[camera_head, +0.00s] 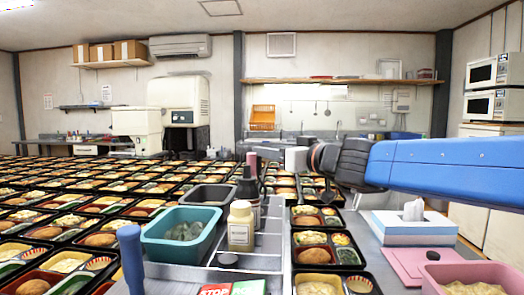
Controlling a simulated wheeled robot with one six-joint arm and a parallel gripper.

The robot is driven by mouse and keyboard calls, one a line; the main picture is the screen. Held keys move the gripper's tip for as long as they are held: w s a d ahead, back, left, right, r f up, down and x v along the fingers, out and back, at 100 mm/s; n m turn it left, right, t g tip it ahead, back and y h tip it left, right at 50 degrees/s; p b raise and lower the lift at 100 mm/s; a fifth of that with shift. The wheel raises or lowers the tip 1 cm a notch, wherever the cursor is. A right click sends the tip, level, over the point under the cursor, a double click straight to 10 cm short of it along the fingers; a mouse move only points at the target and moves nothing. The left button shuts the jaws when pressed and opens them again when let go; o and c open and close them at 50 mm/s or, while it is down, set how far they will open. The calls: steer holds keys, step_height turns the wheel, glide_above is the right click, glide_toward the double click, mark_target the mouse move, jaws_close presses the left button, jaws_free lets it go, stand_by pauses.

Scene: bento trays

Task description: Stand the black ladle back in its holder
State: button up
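My gripper (270,154) is at the end of the blue arm that reaches in from the right. It points left above the middle counter and shows side-on and small. A dark upright piece (252,161) stands at its tip, above a dark bottle (247,188). I cannot tell whether this piece is the bottle's neck, a handle or part of a finger, nor whether the fingers are open or shut. I cannot make out the black ladle or its holder for certain.
A teal bin (150,243), a grey bin (190,196) and a cream-lidded jar (241,226) crowd the counter. Several filled bento trays (296,238) lie on both sides. A tissue box (395,228), a pink board (405,262) and a pink tub (428,285) are at right.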

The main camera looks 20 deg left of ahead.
steer(key=v, duration=1.2)
